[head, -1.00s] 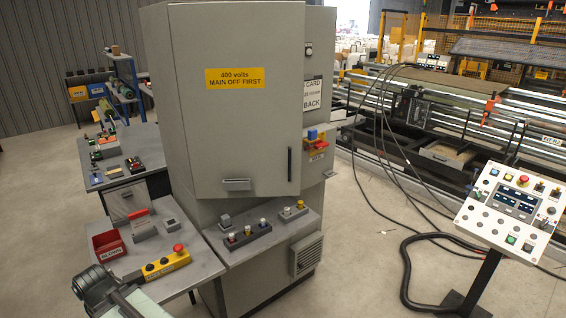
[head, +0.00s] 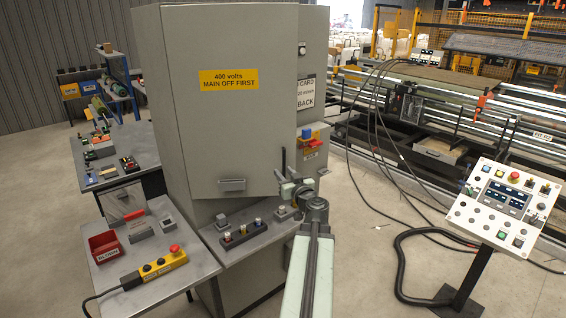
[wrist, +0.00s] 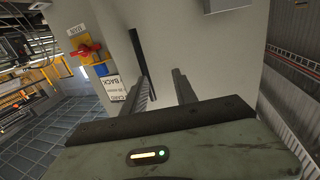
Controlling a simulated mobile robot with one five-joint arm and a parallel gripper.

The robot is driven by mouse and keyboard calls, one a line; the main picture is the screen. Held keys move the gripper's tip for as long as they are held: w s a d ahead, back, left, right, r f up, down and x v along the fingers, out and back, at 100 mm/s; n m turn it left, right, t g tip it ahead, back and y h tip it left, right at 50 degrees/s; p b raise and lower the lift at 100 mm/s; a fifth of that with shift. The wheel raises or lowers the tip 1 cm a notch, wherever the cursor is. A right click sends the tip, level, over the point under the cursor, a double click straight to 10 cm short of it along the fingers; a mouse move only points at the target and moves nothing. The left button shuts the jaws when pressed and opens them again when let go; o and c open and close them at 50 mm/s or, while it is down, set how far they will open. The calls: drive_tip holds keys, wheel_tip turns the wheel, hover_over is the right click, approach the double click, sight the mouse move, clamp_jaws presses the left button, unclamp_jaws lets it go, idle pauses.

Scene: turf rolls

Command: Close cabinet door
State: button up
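The grey cabinet door (head: 225,125) carries a yellow "400 volts MAIN OFF FIRST" label (head: 228,79). It seems to stand a little forward of the cabinet body (head: 315,45); the size of any gap is unclear. A black upright handle (head: 284,158) is near its lower right edge. My gripper (head: 287,182) is in front of the door's lower right corner and hides part of it. In the wrist view my gripper (wrist: 162,78) is open, fingers apart, with nothing between them. The black handle (wrist: 139,52) appears just beyond the left fingertip; contact is unclear.
A bench (head: 150,235) with a red bin and yellow button box stands left. A control console (head: 505,205) stands right; cables cross the floor.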

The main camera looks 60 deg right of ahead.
sight(284, 162)
drive_tip(key=shift+m+h, duration=0.3)
drive_tip(key=shift+h, duration=0.1)
drive_tip(key=w+d, duration=0.1)
drive_tip(key=d, duration=0.1)
drive_tip(key=w+d, duration=0.1)
drive_tip(key=d, duration=0.1)
drive_tip(key=w+d, duration=0.2)
drive_tip(key=shift+w+d+r, duration=0.1)
drive_tip(key=shift+d+r, duration=0.15)
drive_tip(key=shift+a, duration=0.1)
clamp_jaws()
idle(0.8)
